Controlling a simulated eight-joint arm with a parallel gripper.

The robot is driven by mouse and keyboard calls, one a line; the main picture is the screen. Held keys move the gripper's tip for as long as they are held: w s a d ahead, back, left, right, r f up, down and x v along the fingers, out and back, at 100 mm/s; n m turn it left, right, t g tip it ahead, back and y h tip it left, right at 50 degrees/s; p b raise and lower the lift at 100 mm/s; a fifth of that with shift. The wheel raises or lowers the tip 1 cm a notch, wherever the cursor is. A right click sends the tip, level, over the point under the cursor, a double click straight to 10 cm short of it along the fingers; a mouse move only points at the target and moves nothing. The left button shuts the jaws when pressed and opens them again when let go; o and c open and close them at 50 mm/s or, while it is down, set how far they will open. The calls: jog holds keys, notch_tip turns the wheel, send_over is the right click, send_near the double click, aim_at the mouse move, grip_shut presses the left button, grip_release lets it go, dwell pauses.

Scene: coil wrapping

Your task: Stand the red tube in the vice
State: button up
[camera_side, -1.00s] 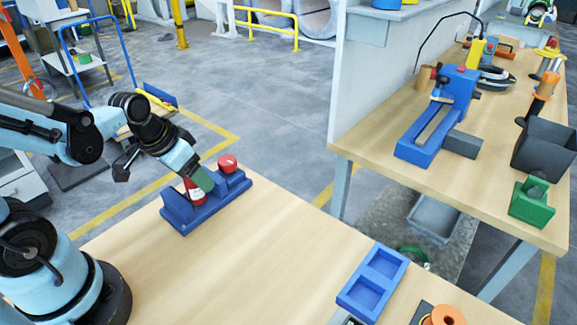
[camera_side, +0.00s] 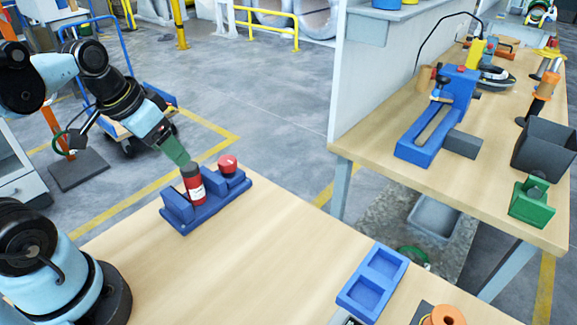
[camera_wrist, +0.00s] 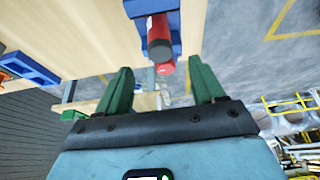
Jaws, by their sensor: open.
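The red tube (camera_side: 196,188), with a white label and a dark top, stands upright in the blue vice (camera_side: 205,209) at the table's far left edge. It stands between the vice's raised blocks; whether the jaws press on it I cannot tell. My gripper (camera_side: 180,157) is above and slightly left of the tube's top, apart from it. In the wrist view the green fingers of my gripper (camera_wrist: 163,85) are wide apart with nothing between them. The tube also shows there (camera_wrist: 159,34), ahead of the fingertips.
A round red knob (camera_side: 228,164) sits on the vice's right end. A blue two-pocket tray (camera_side: 372,282) and an orange spool (camera_side: 443,316) lie at the table's front right. The middle of the table is clear. A second bench (camera_side: 376,159) with tools stands at right.

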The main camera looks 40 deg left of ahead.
jog(key=w+d+f+t, duration=0.1)
jog(key=w+d+t, duration=0.1)
jog(key=w+d, duration=0.2)
jog(key=shift+d+f+t, duration=0.2)
jog(key=shift+d+t, duration=0.1)
jog(key=shift+d, duration=0.2)
